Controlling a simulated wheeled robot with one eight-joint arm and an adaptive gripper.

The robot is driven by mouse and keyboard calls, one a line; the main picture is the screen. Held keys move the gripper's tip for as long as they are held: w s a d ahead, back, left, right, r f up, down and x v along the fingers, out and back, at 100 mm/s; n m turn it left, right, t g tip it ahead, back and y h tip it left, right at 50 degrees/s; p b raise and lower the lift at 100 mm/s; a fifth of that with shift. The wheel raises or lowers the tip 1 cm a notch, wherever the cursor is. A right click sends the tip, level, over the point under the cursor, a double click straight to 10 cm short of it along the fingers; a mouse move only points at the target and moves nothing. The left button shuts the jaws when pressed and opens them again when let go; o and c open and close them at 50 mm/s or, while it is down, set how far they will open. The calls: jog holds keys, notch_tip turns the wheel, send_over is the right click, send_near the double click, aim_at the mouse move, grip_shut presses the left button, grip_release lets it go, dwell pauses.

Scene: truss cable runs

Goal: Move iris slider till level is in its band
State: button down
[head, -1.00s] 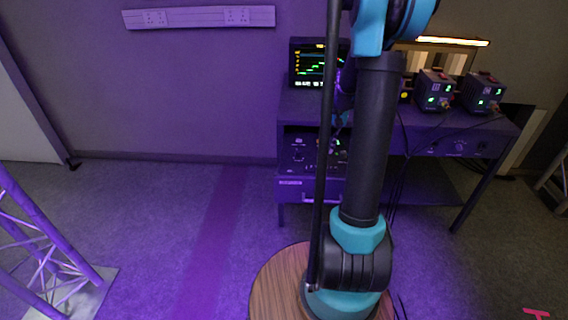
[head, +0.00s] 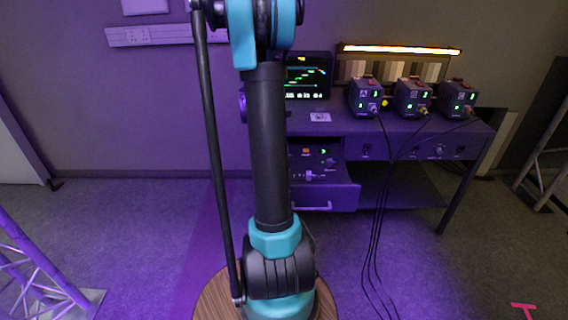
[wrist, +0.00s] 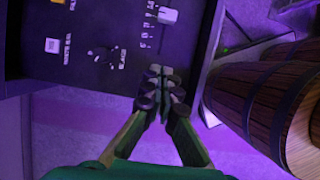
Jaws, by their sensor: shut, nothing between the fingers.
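The iris control is on a dark panel in the open drawer (head: 325,194) under the desk. In the wrist view, a pale slider cap (wrist: 167,15) sits beside a row of tick marks; its label is not readable. The slider also shows small in the head view (head: 309,176). My gripper (wrist: 164,72) is shut and empty, its tips by the panel's near edge, below the slider cap in the picture and apart from it. My arm hides the gripper in the head view. The monitor (head: 307,75) shows a stepped green trace; I cannot tell where the level sits against its band.
Three boxes with green displays, one of them the left box (head: 364,97), stand on the desk (head: 340,124) before a lit grey chart (head: 428,70). Black cables (head: 381,220) hang in front. Wooden barrel-like shapes (wrist: 238,103) fill the right of the wrist view. A truss (head: 35,262) stands left.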

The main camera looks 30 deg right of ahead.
aim_at(309, 175)
jog(key=x, duration=0.9)
jog(key=shift+f, duration=0.15)
jog(key=s+d, duration=0.2)
jog(key=shift+d, duration=0.4)
jog(key=shift+s+d, duration=0.15)
jog(key=shift+d, duration=0.2)
